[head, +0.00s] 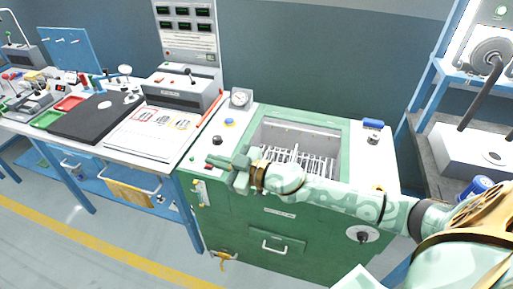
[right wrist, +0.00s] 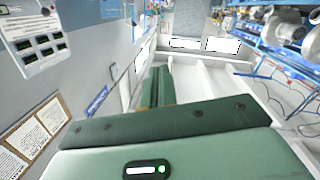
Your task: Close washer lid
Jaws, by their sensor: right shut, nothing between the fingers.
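The washer (head: 268,220) is a green cabinet in the middle of the head view. Its top has an open rectangular basin, and a white wire rack (head: 315,163) shows inside. I cannot clearly make out the lid as a separate part. My right arm crosses from the right over the front of the washer top and hides part of the basin's front edge. My right gripper (head: 222,166) is shut and empty, above the front left corner of the washer. Its closed fingers also show in the right wrist view (right wrist: 160,88). My left gripper is not in view.
A pressure gauge (head: 240,98) stands at the washer's back left corner. A blue-framed workbench (head: 160,158) with a dark mat (head: 95,120) stands to the left. A blue shelf rack with a white box (head: 470,150) stands to the right. Floor in front is clear.

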